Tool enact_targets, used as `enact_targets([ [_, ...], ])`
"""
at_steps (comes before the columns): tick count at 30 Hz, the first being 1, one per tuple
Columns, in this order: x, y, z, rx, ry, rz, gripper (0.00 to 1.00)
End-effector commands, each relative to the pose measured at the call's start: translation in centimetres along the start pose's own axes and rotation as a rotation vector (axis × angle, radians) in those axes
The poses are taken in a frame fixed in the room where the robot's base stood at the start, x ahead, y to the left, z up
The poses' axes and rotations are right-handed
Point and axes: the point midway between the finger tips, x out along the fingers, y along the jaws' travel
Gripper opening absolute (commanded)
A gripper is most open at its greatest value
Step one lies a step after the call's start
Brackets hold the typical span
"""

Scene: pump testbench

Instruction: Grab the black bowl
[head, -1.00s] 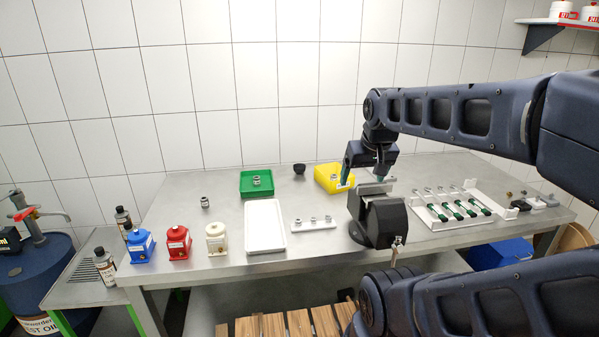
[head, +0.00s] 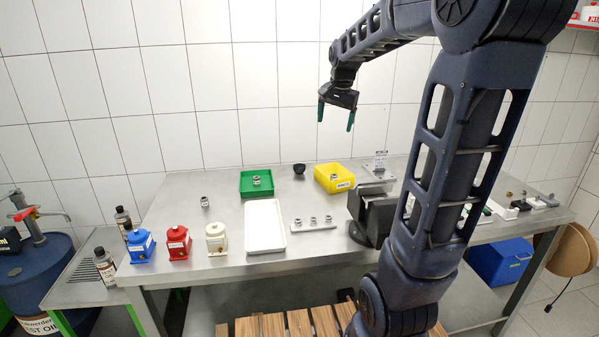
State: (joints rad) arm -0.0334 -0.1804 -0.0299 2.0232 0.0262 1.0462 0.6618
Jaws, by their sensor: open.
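The black bowl (head: 299,169) is small and dark and stands at the back of the metal table, between the green tray and the yellow bin. My gripper (head: 335,118) is open and empty, with its two green fingertips pointing down. In the picture it is above and to the right of the bowl, well apart from it. Nothing hides the bowl.
The green tray (head: 243,191) is left of the bowl and the yellow bin (head: 345,184) is right of it. A white tray (head: 265,247) lies in front. A black vise (head: 372,218) stands at the right, partly behind my arm. The air above the bowl is clear.

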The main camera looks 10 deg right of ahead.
Motion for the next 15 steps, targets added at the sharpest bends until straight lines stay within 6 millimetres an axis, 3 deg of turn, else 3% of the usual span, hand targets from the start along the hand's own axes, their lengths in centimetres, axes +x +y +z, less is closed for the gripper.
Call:
enact_targets([
  [15,7.3,-9.5,-11.1,0.382,-0.057,0.065,0.82],
])
